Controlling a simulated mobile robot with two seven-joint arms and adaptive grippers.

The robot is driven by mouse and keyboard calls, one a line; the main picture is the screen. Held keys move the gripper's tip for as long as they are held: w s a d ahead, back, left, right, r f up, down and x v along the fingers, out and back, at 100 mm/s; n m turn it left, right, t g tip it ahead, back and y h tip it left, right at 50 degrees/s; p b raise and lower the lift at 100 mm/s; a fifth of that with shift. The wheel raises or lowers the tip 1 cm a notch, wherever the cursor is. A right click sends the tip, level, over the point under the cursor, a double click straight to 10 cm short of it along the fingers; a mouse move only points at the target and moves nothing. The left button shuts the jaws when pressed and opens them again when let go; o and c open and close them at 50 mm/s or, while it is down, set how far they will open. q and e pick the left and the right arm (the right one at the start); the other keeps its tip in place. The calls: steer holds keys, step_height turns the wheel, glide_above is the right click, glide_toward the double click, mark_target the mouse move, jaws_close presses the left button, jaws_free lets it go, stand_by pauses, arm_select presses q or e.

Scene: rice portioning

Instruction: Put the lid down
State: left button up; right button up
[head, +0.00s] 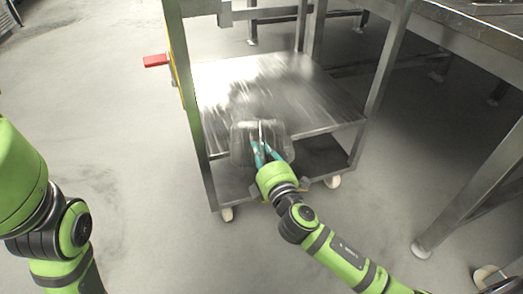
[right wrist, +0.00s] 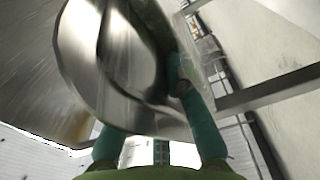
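The lid (head: 241,139) is a shiny grey metal piece, held in front of the trolley's middle shelf edge. My right gripper (head: 263,147) has its teal fingers on the lid's handle and appears shut on it. In the right wrist view the lid (right wrist: 95,65) is large, tilted and close to the camera. A teal finger of my right gripper shows there beside its raised handle part. The left arm shows at the left edge of the head view, but its gripper is out of frame.
A metal trolley (head: 290,85) on casters stands in front of me, with a bare shelf and a lower shelf (head: 325,155). A metal table (head: 480,25) stands at the right. A red item (head: 155,61) sticks out at the trolley's left. Floor at the left is clear.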

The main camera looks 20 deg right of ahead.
steer(key=shift+o, duration=1.1)
steer(key=shift+r, duration=0.1)
